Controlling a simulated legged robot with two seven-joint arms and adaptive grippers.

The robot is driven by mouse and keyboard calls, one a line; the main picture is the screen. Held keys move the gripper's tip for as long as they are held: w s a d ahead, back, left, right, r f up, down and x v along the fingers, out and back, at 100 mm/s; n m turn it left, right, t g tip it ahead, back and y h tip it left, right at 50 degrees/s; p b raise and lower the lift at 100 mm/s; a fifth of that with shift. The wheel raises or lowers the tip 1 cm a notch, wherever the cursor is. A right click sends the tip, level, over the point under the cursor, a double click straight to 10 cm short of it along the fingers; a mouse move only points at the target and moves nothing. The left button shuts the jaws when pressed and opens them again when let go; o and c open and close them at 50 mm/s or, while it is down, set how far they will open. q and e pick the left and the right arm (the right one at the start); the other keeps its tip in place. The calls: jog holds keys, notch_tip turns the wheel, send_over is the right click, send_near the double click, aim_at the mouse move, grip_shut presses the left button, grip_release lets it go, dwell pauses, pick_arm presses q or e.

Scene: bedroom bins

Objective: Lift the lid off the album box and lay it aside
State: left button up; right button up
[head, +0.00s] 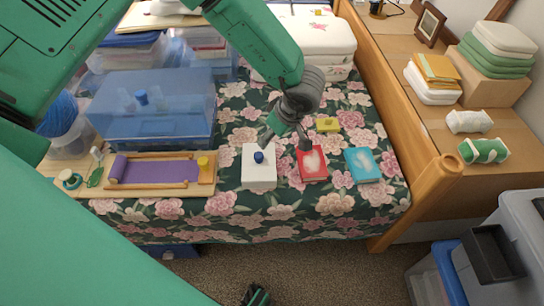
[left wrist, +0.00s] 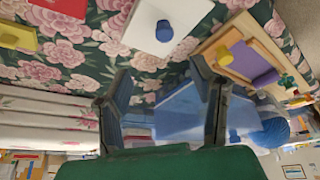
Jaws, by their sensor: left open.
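The album box appears to be the white box (head: 259,178) with a blue knob (head: 259,157) on its flat lid. It sits closed on the floral bedspread, left of a red album (head: 313,163). The white lid (left wrist: 152,40) and its blue knob (left wrist: 164,31) also show at the top of the left wrist view. My left gripper (head: 285,142) is open and empty above the bed, with one fingertip close to the knob in the picture and the other near the red album. Both spread fingers show in the left wrist view (left wrist: 160,100). I cannot tell whether anything touches.
A turquoise album (head: 362,165) lies to the right, and a small yellow block (head: 327,125) behind. A wooden board with a purple strip (head: 155,170) lies left, before a clear blue bin (head: 150,115). The wooden bed rail (head: 400,130) bounds the right; bedspread in front is clear.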

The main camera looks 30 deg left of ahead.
pick_arm(q)
jog(key=b, duration=0.2)
send_near(259, 155)
jog(key=f, duration=0.1)
jog(key=w+f, duration=0.1)
jog(key=shift+f, duration=0.25)
jog(key=shift+w+a+f, duration=0.1)
jog(key=shift+a+f, duration=0.8)
jog(key=shift+f, duration=0.25)
jog(key=shift+a+f, duration=0.35)
jog(key=shift+a, duration=0.1)
jog(key=x, duration=0.2)
jog(key=d+b+x, duration=0.1)
jog(key=x, duration=0.1)
jog(key=shift+s+a+f, duration=0.1)
jog(key=shift+s+f, duration=0.15)
jog(key=shift+f, duration=0.05)
jog(key=shift+a, duration=0.35)
jog(key=c, duration=0.4)
jog(key=shift+a, duration=0.1)
grip_shut()
pick_arm(e)
jog(key=f, duration=0.3)
jog(key=shift+d+f, duration=0.2)
jog(key=shift+f, duration=0.15)
